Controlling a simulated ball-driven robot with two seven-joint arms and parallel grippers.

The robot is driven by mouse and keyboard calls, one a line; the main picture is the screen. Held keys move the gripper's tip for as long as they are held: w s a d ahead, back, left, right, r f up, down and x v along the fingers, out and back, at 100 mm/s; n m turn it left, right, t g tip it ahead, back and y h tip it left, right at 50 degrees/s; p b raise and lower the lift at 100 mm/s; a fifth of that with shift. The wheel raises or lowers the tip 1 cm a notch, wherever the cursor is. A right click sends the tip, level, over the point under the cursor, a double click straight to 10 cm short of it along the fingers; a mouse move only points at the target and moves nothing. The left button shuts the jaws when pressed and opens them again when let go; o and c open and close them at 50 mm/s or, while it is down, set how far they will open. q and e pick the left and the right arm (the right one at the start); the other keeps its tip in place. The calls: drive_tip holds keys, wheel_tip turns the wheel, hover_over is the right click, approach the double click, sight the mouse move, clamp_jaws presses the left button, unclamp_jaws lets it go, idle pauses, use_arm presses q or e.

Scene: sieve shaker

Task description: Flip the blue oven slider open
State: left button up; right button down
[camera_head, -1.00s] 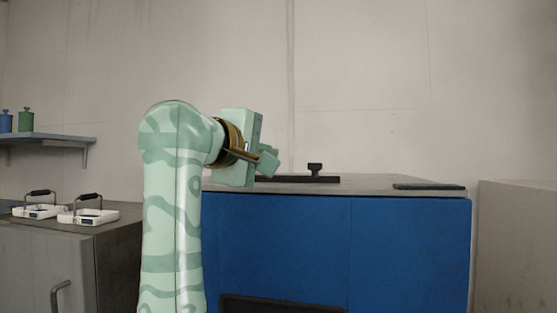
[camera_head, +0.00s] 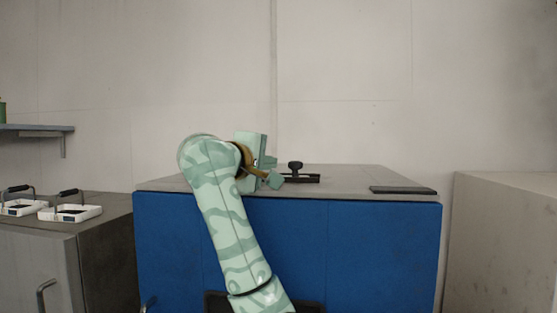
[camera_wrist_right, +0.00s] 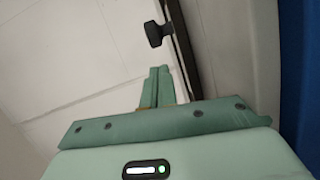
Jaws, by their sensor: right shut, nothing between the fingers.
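The blue oven (camera_head: 375,250) stands in front of me with a grey top. On its top lies a dark slider rail (camera_head: 306,178) with a black knob (camera_head: 296,166); my gripper hides the rail's left part. My right gripper (camera_head: 274,181) is shut and empty, at the left of the knob in the head view. In the right wrist view its closed fingertips (camera_wrist_right: 155,84) point toward the knob (camera_wrist_right: 155,34) and lie beside the rail (camera_wrist_right: 182,48). A gap shows between fingertips and knob. My left gripper is out of view.
A flat dark plate (camera_head: 403,190) lies on the oven top at the right. Two white trays with black handles (camera_head: 70,212) stand on the grey cabinet (camera_head: 40,250) at the left. A pale block (camera_head: 505,235) stands at the right. The wall is behind.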

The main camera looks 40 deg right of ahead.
sight(295, 164)
drive_tip(key=shift+s+d+f, duration=0.1)
drive_tip(key=shift+s+d, duration=0.2)
drive_tip(key=shift+d, duration=0.25)
drive_tip(key=shift+s+d+f, duration=0.1)
drive_tip(key=shift+s+d, duration=0.15)
drive_tip(key=shift+d, duration=0.25)
drive_tip(key=shift+s, duration=0.1)
drive_tip(key=shift+s+d+f+b, duration=0.1)
drive_tip(key=shift+s+d+b, duration=0.65)
drive_tip(key=shift+s+b, duration=0.1)
drive_tip(key=shift+r, duration=0.2)
drive_tip(key=shift+s, duration=0.1)
